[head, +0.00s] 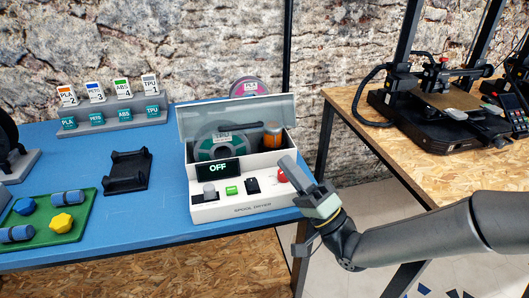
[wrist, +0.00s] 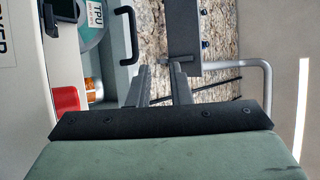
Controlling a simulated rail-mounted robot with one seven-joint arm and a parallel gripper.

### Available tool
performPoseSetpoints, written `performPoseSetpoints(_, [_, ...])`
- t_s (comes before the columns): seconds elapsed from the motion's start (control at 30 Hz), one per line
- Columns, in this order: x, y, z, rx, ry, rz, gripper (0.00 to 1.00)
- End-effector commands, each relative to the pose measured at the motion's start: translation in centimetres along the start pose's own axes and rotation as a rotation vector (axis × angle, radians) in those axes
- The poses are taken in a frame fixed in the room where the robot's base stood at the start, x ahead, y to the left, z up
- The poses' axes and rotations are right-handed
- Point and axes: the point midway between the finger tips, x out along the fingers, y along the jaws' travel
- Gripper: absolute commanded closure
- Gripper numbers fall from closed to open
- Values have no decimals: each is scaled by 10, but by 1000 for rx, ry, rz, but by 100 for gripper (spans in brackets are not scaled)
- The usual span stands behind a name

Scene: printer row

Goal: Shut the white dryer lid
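The white spool dryer (head: 240,211) stands near the right end of the blue table, its display reading OFF. Its lid (head: 232,117) is a see-through grey panel, raised open at the back. Inside are a dark spool (head: 213,144) with a teal label and an orange container (head: 272,136). My gripper (head: 288,167) is at the dryer's right front corner in the head view, partly covering that corner; I cannot tell whether it touches. In the wrist view my gripper's fingers (wrist: 160,72) are apart with nothing between them. The lid's black handle (wrist: 133,35) shows left of the fingers.
The dryer's front has a red button (head: 283,176), a green button (head: 232,190), a grey knob and a black switch. To the left are a black holder (head: 128,172), a green tray (head: 75,232) and a card rack (head: 112,119). A 3D printer (head: 440,100) stands on the right-hand table.

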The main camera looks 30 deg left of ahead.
Motion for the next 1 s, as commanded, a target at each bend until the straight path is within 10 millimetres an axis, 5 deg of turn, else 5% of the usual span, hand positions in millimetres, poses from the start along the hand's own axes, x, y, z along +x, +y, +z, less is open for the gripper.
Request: performPoseSetpoints(1.0, [-64, 25, 8, 4, -6, -3, 80])
